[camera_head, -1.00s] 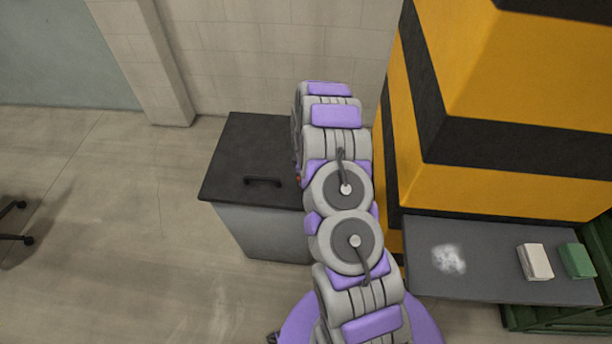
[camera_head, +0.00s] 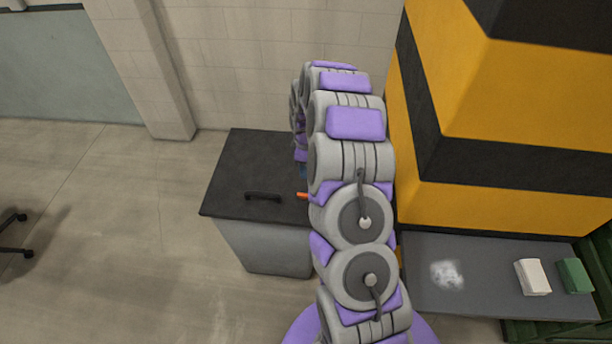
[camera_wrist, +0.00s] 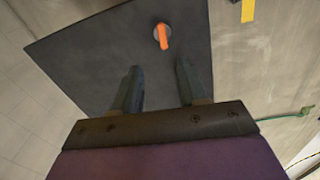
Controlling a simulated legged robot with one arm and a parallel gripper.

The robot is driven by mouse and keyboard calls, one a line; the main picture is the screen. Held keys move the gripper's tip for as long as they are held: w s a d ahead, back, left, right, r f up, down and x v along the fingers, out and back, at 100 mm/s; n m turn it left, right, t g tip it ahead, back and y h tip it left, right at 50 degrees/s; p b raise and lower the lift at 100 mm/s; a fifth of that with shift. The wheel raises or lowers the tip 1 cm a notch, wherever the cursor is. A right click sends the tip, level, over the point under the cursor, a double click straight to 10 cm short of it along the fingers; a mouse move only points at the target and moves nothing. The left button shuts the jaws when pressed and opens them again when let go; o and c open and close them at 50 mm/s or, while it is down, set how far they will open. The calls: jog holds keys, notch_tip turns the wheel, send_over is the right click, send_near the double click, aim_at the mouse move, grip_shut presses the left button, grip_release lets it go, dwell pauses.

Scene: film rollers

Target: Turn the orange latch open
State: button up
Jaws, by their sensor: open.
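The orange latch (camera_wrist: 162,36) is a short orange lever on the dark top of a grey box (camera_head: 240,185). In the wrist view it lies ahead of my gripper (camera_wrist: 158,80), roughly centred between the two fingers and apart from them. The fingers are spread with nothing between them. In the head view only a small orange bit of the latch (camera_head: 302,195) shows beside my arm, right of the black handle (camera_head: 263,196). My arm hides the right part of the box top and most of my gripper.
A yellow and black striped block (camera_head: 510,110) stands close on the right. Below it a grey shelf (camera_head: 490,300) holds a white block (camera_head: 532,277) and a green block (camera_head: 574,275). A tiled wall (camera_head: 280,60) is behind the box.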

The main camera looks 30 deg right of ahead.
jog(key=shift+r, duration=1.35)
jog(key=s+a+r+m, duration=0.4)
jog(key=s+a+r, duration=0.8)
jog(key=s+r, duration=0.3)
jog(key=s+a+r+m, duration=0.1)
jog(key=s+r+m, duration=0.1)
jog(key=s, duration=0.6)
jog(key=s+a+r+m+g, duration=0.1)
jog(key=s+a+r+m, duration=0.1)
jog(key=s, duration=0.6)
jog(key=s+a+r+m, duration=0.2)
jog(key=s, duration=0.6)
jog(key=shift+s+a+r+g, duration=0.2)
jog(key=shift+s+r+g, duration=0.15)
jog(key=shift+s+g, duration=0.05)
